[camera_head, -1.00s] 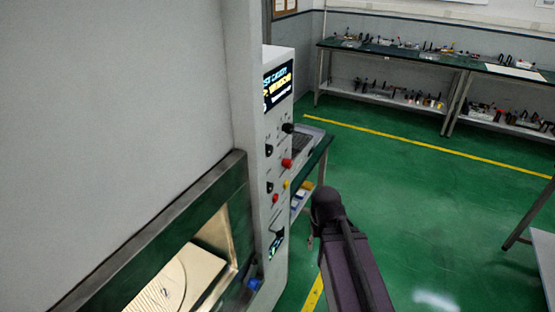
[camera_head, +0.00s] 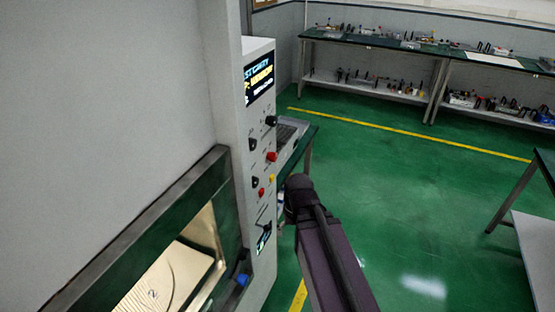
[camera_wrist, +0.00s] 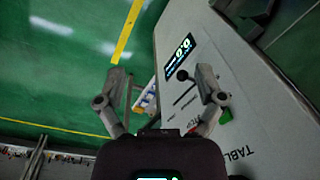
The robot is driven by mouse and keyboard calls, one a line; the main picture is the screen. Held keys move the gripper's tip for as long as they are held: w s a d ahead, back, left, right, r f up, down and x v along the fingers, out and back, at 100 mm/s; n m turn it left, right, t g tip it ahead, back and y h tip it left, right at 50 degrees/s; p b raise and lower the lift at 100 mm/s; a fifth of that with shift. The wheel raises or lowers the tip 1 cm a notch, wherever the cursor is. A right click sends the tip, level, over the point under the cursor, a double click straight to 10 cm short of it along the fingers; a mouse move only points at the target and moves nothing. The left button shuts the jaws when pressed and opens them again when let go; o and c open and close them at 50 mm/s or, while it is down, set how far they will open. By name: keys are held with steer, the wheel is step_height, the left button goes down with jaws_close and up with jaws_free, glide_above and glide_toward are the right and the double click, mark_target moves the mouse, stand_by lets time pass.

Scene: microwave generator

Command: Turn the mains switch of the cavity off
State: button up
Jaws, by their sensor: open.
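The cavity's grey control panel (camera_head: 262,150) faces right in the head view. It carries a lit display (camera_head: 259,77), black knobs (camera_head: 253,144), a red button (camera_head: 271,157) and a small lower display (camera_head: 264,237). I cannot read which control is the mains switch. In the wrist view, a black-headed lever (camera_wrist: 182,75) stands beside a small lit display (camera_wrist: 180,55). My gripper (camera_wrist: 162,78) is open and empty. Its right finger overlaps the panel beside the lever; its left finger shows over the floor. In the head view my arm hides the fingers.
A green button (camera_wrist: 225,115) lies right of my right finger in the wrist view. The open cavity (camera_head: 190,265) is at lower left, with a blue part (camera_head: 242,280) on its frame. A small table (camera_head: 300,140) stands behind the panel.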

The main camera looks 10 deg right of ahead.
steer(key=w+a+f+m+t+y+b, duration=0.1)
steer(key=w+f+m+y+b, duration=0.15)
steer(key=w+m+y, duration=0.2)
steer(key=m+t+y+b, duration=0.8)
steer(key=m+t+y, duration=0.1)
steer(key=m, duration=0.3)
glide_toward(276, 158)
steer(key=v, duration=0.4)
steer(key=shift+s+a+f, duration=0.1)
steer(key=shift+a+f, duration=0.05)
steer(key=shift+a, duration=0.1)
steer(key=shift+r+x, duration=0.15)
steer(key=shift+x, duration=3.25)
steer(key=shift+r+x, duration=0.1)
steer(key=shift+x, duration=3.35)
